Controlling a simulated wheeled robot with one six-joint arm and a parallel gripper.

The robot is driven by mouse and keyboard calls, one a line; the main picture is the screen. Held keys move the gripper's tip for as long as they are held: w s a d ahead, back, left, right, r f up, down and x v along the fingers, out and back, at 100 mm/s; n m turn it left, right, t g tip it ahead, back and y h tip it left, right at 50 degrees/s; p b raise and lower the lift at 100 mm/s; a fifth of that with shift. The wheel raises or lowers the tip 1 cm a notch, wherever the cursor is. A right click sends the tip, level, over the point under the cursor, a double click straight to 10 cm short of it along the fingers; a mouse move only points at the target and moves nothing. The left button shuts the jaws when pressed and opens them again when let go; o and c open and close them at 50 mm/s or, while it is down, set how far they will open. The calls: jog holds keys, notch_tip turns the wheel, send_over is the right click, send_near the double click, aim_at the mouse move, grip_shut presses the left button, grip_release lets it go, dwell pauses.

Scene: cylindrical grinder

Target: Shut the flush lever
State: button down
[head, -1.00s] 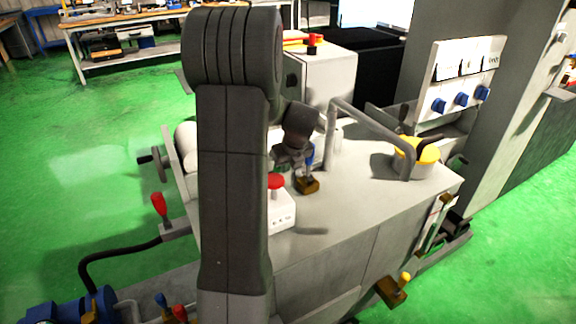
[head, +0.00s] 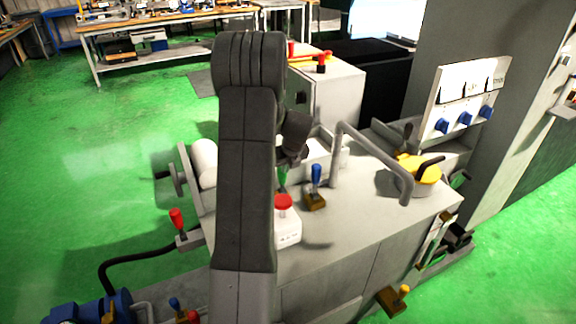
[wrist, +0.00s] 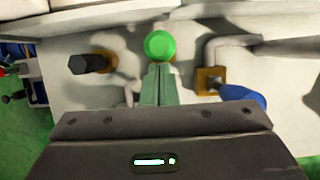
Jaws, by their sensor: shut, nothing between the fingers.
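No readable label marks which lever is the flush lever. In the head view a blue-handled lever (head: 316,175) stands upright on a brown base on the machine top; in the wrist view its blue handle (wrist: 242,97) lies right of my fingers. A green ball-knobbed lever (wrist: 160,45) is straight ahead of my fingertips, with its base hidden; a bit of green (head: 282,176) shows beside my arm in the head view. A black-handled lever (wrist: 90,62) is to the left. My gripper (wrist: 161,70) is shut and empty, its tips close to the green knob; contact cannot be told.
A red button on a white box (head: 287,228) sits near the blue lever. A bent grey pipe (head: 372,155) arches over the top beside a yellow part (head: 418,168). A red-handled lever (head: 177,220) is at the left. My arm hides part of the machine.

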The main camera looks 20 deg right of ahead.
jog(key=shift+w+a+r, duration=0.1)
jog(key=shift+w+r, duration=0.45)
jog(key=shift+w, duration=0.15)
jog(key=shift+r, duration=0.1)
jog(key=s+v, duration=0.1)
jog(key=v, duration=1.2)
jog(key=shift+s+f, duration=0.2)
jog(key=shift+s, duration=0.05)
jog(key=w+d+x, duration=0.1)
jog(key=x, duration=1.2)
jog(key=shift+w+a, duration=0.15)
jog(key=shift+a, duration=0.35)
jog(key=shift+r, duration=0.1)
